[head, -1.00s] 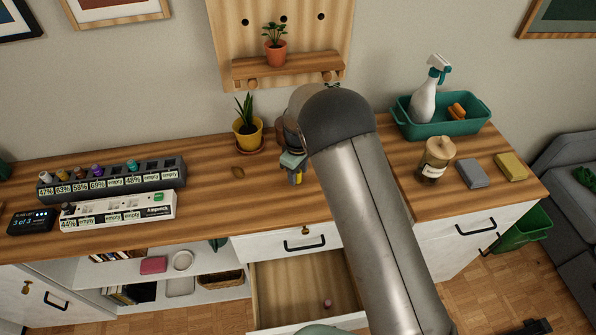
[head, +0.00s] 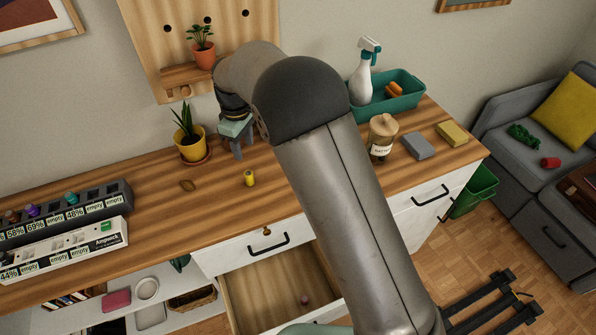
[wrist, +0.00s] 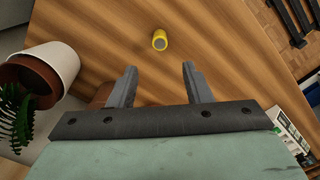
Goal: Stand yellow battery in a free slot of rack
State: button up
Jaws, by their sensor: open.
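The yellow battery (head: 249,178) stands upright on the wooden desk, near the front edge. In the wrist view the battery (wrist: 160,41) shows a grey round end and lies ahead of the fingertips, with a gap. My gripper (head: 238,154) is open and empty, behind and left of the battery; its two fingers (wrist: 155,68) show apart in the wrist view. A dark grey rack (head: 118,187) at the left holds several batteries and has slots labelled empty. In front of it is a white Ampwerk unit (head: 110,240) with labels, some reading empty. Both are cut off by the picture's left edge.
A yellow plant pot (head: 192,149) stands left of my gripper. A jar (head: 381,140), grey block (head: 418,146), yellow block (head: 452,133) and teal bin (head: 405,100) are at the right. A drawer (head: 275,290) below is open. Desk between battery and rack is mostly clear.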

jog(key=shift+d+r, duration=0.1)
jog(key=s+d+r+m, duration=0.2)
jog(key=s+d+r, duration=0.1)
jog(key=d, duration=0.4)
jog(key=s+d+r+m, duration=0.3)
jog(key=d, duration=0.4)
jog(key=s+d+r+m, duration=0.2)
jog(key=s+d+r, duration=0.1)
jog(key=d, duration=0.5)
jog(key=s+d+r+m, duration=0.1)
jog(key=s+d+m, duration=0.3)
jog(key=s+d, duration=0.3)
jog(key=shift+s, duration=1.25)
jog(key=shift+o, duration=0.4)
jog(key=s+d+f+m, duration=0.2)
jog(key=s+d+m, duration=0.1)
jog(key=s, duration=0.6)
jog(key=shift+s+d+f+t, duration=0.2)
jog(key=shift+s+d+t, duration=0.1)
jog(key=shift+d, duration=0.45)
jog(key=shift+w, duration=0.1)
